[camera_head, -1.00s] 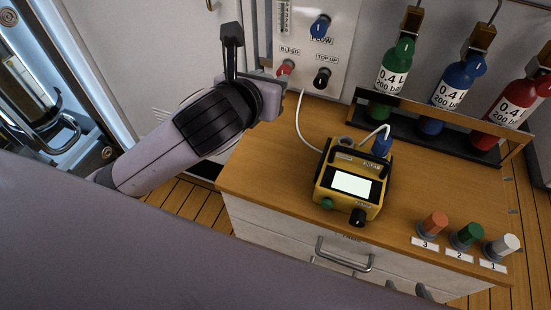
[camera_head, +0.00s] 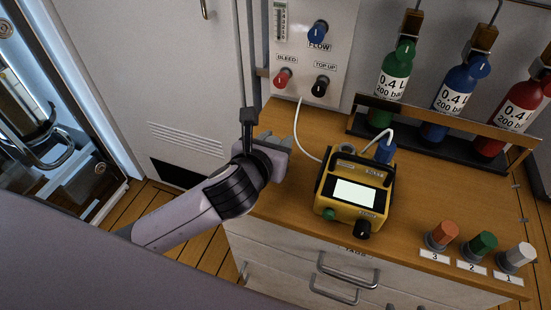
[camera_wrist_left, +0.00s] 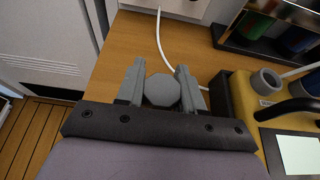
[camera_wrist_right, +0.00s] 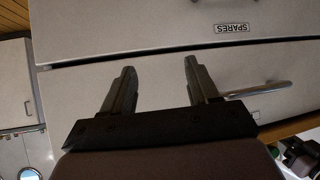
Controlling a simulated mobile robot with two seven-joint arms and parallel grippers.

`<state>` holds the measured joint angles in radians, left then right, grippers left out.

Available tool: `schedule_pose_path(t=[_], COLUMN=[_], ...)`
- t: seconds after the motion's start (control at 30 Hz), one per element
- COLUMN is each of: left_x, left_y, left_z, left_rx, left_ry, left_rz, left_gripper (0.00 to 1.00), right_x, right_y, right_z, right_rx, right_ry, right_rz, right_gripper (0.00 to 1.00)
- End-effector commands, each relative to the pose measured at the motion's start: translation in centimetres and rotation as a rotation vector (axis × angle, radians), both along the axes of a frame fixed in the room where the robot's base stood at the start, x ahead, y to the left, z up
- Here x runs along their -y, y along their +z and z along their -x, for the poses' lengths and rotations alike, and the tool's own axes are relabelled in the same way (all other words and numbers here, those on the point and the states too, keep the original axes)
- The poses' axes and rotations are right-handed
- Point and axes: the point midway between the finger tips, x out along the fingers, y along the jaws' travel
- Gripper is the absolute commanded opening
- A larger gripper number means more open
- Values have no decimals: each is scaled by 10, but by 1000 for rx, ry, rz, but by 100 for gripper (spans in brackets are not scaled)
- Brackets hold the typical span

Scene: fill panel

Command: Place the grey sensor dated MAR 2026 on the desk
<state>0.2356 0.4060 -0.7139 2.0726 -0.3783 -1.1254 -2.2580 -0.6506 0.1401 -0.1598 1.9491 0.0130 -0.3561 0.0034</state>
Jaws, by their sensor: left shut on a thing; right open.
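My left gripper (camera_head: 279,158) is over the left part of the wooden desk top (camera_head: 290,195), left of the yellow analyser (camera_head: 352,192). In the left wrist view its fingers are shut on a grey eight-sided piece (camera_wrist_left: 162,90), which looks like the grey sensor. No date can be read on it. In the head view the gripper hides it. I cannot tell whether it touches the desk. My right gripper (camera_wrist_right: 160,80) is open and empty in front of pale drawers, one labelled SPARES.
The analyser has a grey round socket (camera_wrist_left: 266,81) and a blue plug (camera_head: 384,150) with a white cable. Orange (camera_head: 442,235), green (camera_head: 479,246) and white (camera_head: 517,257) knobs stand at the front right. Gas bottles (camera_head: 393,83) stand in a rack behind. A valve panel (camera_head: 312,45) is on the wall.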

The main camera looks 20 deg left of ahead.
Motion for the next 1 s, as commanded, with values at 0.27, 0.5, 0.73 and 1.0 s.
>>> schedule_pose_path(t=[0.27,0.5,0.73,1.0], left_x=[0,0,0,0], left_y=[-35,-43,-47,-46], left_z=[0,0,0,0], left_rx=[-3,2,0,0], left_ry=[0,-1,0,0], left_rz=[1,1,0,0], left_gripper=[8,8,8,62], right_x=[-1,-3,-3,-3], right_y=[-8,-4,-4,-5], right_z=[-1,-3,-3,-3], right_rx=[0,3,3,2], right_ry=[-1,0,1,2], right_rz=[-5,-11,-11,-10], right_gripper=[60,60,60,60])
